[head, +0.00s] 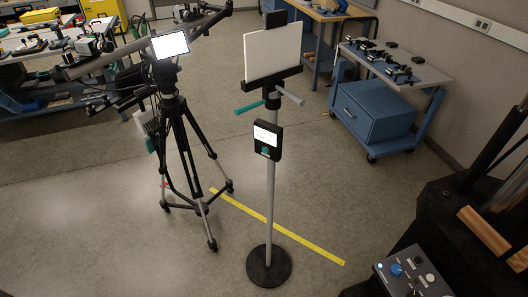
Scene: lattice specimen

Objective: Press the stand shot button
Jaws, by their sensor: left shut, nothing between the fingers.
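A thin grey pole stand (270,200) rises from a round black base (269,266). A small dark box (276,154) is fixed at mid-pole, with a lit white display (266,135) and a teal button (265,152) below it. The box faces me and is unobstructed. Above it are a teal handle (249,107), a grey handle and a white panel (272,51) in a black holder. My left gripper is shut and empty; I cannot place it clearly among the dark parts of the picture. No gripper shows touching the button. My right gripper is not visible.
A black tripod (181,150) with a bright screen (170,45) and long bar stands left of the pole. A yellow floor strip (310,245) passes behind the pole. A blue cart (375,105) is at the back right. A knobbed control box (412,272) and dark machine are at lower right.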

